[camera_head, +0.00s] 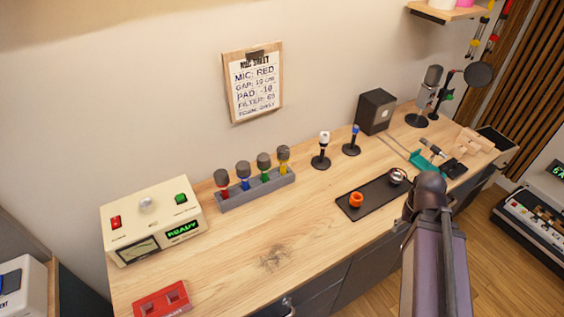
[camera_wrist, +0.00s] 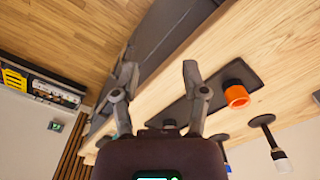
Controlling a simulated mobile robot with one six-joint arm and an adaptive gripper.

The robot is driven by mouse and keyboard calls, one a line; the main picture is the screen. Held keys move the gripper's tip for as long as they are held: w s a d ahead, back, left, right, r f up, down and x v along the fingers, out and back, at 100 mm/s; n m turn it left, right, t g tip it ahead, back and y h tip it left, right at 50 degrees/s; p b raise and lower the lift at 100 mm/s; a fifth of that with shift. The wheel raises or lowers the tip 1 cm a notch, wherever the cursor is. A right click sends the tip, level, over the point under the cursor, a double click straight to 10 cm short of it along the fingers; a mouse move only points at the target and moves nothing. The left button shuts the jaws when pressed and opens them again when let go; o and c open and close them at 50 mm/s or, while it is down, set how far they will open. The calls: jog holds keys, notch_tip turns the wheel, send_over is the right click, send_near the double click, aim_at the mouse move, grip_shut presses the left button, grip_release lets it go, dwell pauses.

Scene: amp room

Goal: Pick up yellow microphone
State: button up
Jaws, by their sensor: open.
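The yellow microphone (camera_head: 284,158) has a dark grey head and a yellow band. In the head view it stands upright at the right end of a grey rack (camera_head: 257,190), next to microphones with green (camera_head: 264,166), blue (camera_head: 243,174) and red (camera_head: 222,183) bands. My gripper shows in the wrist view (camera_wrist: 158,78) with its two fingers spread and nothing between them. It is over the front edge of the bench, away from the rack. In the head view my arm hides part of the bench's right front. The yellow microphone does not show in the wrist view.
A black tray (camera_head: 373,199) holds an orange ring (camera_head: 356,199) and a silver round item (camera_head: 397,176). Two small stands (camera_head: 320,160) (camera_head: 352,148) are behind it. A cream READY box (camera_head: 152,222) stands left of the rack.

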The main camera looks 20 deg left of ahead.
jog(key=shift+d, duration=0.2)
jog(key=o, duration=0.5)
jog(key=shift+w, duration=0.1)
jog(key=shift+o, duration=0.5)
jog(key=shift+w+a+r, duration=0.15)
jog(key=shift+a, duration=0.05)
jog(key=n+t+y+p, duration=0.2)
jog(key=n+t+p, duration=0.25)
jog(key=p, duration=0.85)
send_near(283, 148)
notch_tip(283, 148, up, 2)
jog(key=shift+n, duration=0.35)
jog(key=b+x, duration=0.7)
jog(key=x, duration=0.1)
jog(key=shift+d+f+b, duration=0.1)
jog(key=shift+f+b, duration=0.3)
